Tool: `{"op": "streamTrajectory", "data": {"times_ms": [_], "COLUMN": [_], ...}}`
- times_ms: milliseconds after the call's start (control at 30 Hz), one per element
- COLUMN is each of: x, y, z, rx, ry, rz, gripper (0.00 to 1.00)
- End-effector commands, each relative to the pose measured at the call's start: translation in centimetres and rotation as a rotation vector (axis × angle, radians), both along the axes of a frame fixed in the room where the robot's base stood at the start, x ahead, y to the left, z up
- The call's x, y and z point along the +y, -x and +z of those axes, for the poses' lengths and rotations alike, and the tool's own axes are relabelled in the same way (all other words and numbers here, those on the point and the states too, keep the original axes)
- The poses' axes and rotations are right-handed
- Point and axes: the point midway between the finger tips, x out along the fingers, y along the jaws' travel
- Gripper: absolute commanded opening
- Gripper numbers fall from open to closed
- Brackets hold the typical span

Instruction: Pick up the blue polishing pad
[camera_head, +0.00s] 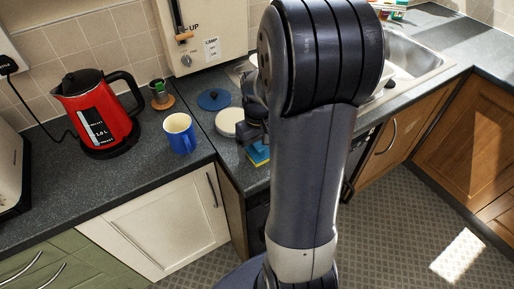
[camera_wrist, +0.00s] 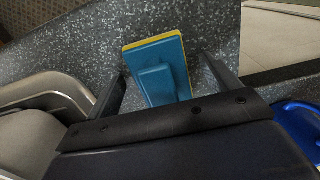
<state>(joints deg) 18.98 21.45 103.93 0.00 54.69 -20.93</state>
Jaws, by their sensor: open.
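The blue polishing pad (camera_wrist: 157,65) is a blue rectangular block with a yellow underside edge and a raised blue grip on top. It lies on the dark speckled counter, close to the front edge. In the head view only a small part of the pad (camera_head: 258,157) shows, below my gripper (camera_head: 256,132) and partly hidden by it and my arm. In the wrist view my gripper (camera_wrist: 165,72) is open, with one finger on each side of the pad's raised grip. Whether the fingers touch it cannot be told.
A blue mug (camera_head: 180,133), a white round item (camera_head: 230,122) and a blue disc (camera_head: 213,99) stand left of my gripper. A red kettle (camera_head: 98,112) is farther left. A sink (camera_head: 415,55) is to the right. A pale rimmed object (camera_wrist: 45,90) sits close by in the wrist view.

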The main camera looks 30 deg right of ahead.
Motion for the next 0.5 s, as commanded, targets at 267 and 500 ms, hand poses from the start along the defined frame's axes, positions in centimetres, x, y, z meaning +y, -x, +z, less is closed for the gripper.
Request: {"op": "streamTrajectory", "data": {"times_ms": [267,500], "x": [-0.01,-0.01], "y": [-0.02,-0.03], "z": [-0.06,-0.04], "rx": [-0.001,-0.001], "ry": [0.0,0.001], "rz": [0.0,0.0], "gripper": [0.79,0.59]}}
